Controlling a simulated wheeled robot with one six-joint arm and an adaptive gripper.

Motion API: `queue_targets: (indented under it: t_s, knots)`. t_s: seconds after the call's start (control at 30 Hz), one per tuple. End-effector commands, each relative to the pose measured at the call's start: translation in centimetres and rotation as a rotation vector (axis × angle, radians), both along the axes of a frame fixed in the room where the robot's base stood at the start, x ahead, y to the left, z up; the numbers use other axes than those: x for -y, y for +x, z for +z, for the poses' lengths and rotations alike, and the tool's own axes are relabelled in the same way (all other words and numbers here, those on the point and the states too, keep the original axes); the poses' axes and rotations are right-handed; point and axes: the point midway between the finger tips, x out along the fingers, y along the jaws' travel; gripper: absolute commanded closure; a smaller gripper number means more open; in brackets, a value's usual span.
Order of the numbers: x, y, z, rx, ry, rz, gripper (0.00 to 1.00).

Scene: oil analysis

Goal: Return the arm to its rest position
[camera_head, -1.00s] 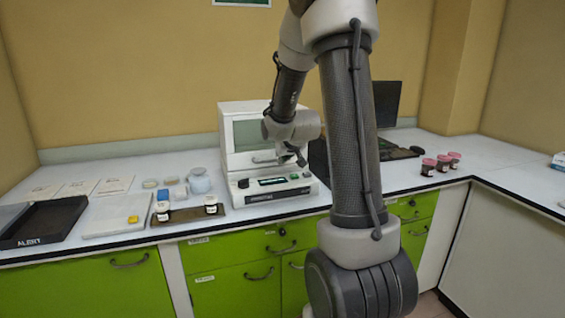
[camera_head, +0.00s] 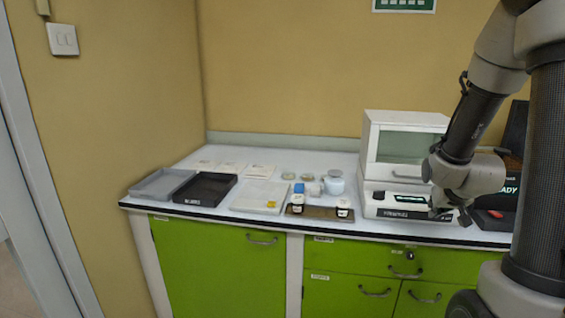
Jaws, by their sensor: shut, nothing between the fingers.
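My arm stands at the right side of the view, with its upper part cut off by the frame's edge. My gripper (camera_head: 450,213) hangs at the end of it, shut and empty, pointing down. It is in front of the right part of the white analysis instrument (camera_head: 400,172) and covers part of its front panel. I cannot tell whether it touches the instrument or the bench.
The bench (camera_head: 385,236) holds a dark tray (camera_head: 205,190), a grey tray (camera_head: 160,184), a white board (camera_head: 258,197) and a brown tray (camera_head: 320,212) with small jars (camera_head: 297,204). A white container (camera_head: 334,183) stands behind. A wall is at the left.

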Motion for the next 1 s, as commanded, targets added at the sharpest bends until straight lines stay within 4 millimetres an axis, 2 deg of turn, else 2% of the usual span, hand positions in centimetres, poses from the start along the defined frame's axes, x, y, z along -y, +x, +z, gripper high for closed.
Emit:
queue_targets:
  t_s: [0.1,0.2,0.27,0.4,0.6,0.7,0.8,1.0]
  knots:
    - [-1.1,-4.0,-2.7,-0.197,0.055,-0.003,1.0]
    - [-2.5,-7.8,-2.3,-0.347,0.096,0.003,1.0]
    - [-3.8,-10.2,-1.1,-0.423,0.114,0.017,1.0]
    - [-6.9,-15.5,3.0,-0.552,0.135,0.064,1.0]
    - [-10.5,-21.7,9.2,-0.586,0.12,0.155,1.0]
    - [-11.6,-23.0,11.5,-0.522,0.097,0.198,1.0]
    - [-12.3,-23.2,13.2,-0.436,0.075,0.234,1.0]
    - [-13.1,-23.3,14.7,-0.364,0.057,0.271,1.0]
